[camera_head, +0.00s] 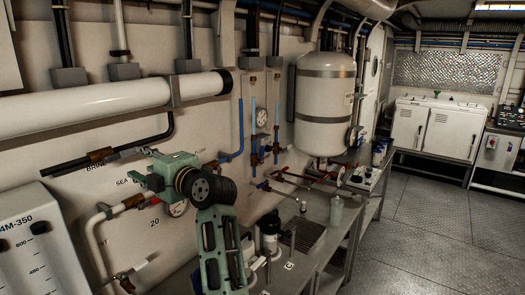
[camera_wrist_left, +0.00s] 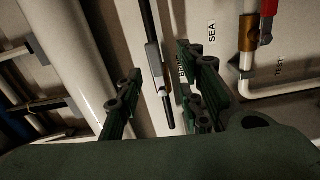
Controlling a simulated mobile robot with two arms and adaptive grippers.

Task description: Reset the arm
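My left arm (camera_head: 222,245) rises from the bottom middle of the head view, bent at a dark wrist joint. Its green left gripper (camera_head: 140,180) is in front of the wall panel, near the brine and sea labels. In the left wrist view the two green fingers of the left gripper (camera_wrist_left: 160,100) stand apart with nothing held between them. A dark brine pipe (camera_wrist_left: 153,65) on the wall shows behind the gap. I cannot tell how far the fingertips are from the wall. My right arm and right gripper are not in view.
A thick white pipe (camera_head: 100,109) runs along the wall above the gripper. A white tank (camera_head: 324,103) hangs over a metal bench (camera_head: 313,209) with a bottle (camera_head: 336,210). The floor (camera_head: 430,240) at right is clear.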

